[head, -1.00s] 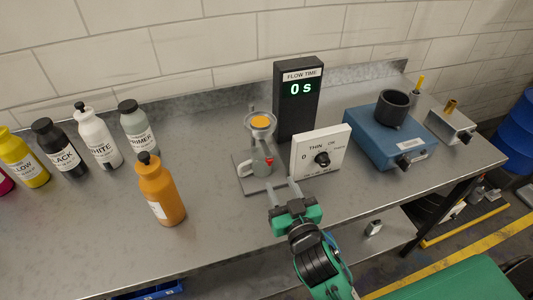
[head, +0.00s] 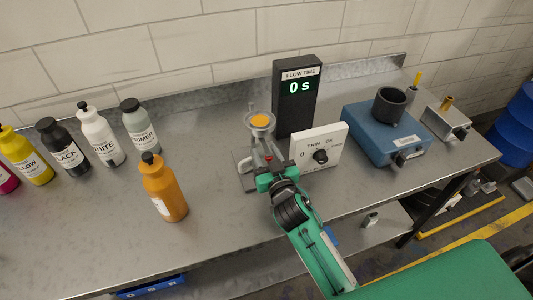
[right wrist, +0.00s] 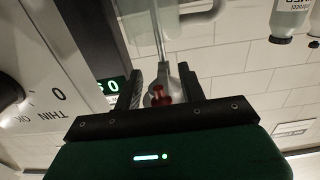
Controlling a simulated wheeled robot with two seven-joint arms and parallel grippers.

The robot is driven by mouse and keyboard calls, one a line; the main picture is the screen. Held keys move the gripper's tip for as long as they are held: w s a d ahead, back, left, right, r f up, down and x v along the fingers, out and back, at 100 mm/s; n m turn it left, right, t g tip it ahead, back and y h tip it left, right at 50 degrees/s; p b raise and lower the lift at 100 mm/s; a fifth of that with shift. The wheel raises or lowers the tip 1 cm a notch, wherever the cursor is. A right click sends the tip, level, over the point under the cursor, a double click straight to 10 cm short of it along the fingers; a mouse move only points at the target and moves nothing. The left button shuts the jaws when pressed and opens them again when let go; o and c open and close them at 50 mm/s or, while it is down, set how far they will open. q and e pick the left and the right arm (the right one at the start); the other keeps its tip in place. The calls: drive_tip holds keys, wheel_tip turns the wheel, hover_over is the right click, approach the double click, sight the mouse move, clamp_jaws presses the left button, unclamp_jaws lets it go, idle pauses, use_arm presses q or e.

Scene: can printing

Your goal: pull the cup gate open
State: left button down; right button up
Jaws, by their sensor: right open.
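The flow cup (head: 262,122) holds orange liquid and sits on a small stand on the metal bench. Below it a small red-tipped gate (head: 268,157) shows just above my right gripper (head: 262,165). In the right wrist view the red knob of the gate (right wrist: 159,95) lies between the two dark fingers of my right gripper (right wrist: 162,88), which is open. I cannot tell whether a finger touches the knob. A grey mug under the cup is mostly hidden by the gripper in the head view. My left gripper is not in view.
A black flow-time display (head: 297,95) reading 0 s stands behind the cup. A white dial box (head: 319,147) stands close on the right. A blue device (head: 390,135) is farther right. An orange bottle (head: 163,187) and several other bottles stand left. The bench front is clear.

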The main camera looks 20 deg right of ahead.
clamp_jaws()
drive_tip(key=shift+s, duration=1.5)
unclamp_jaws()
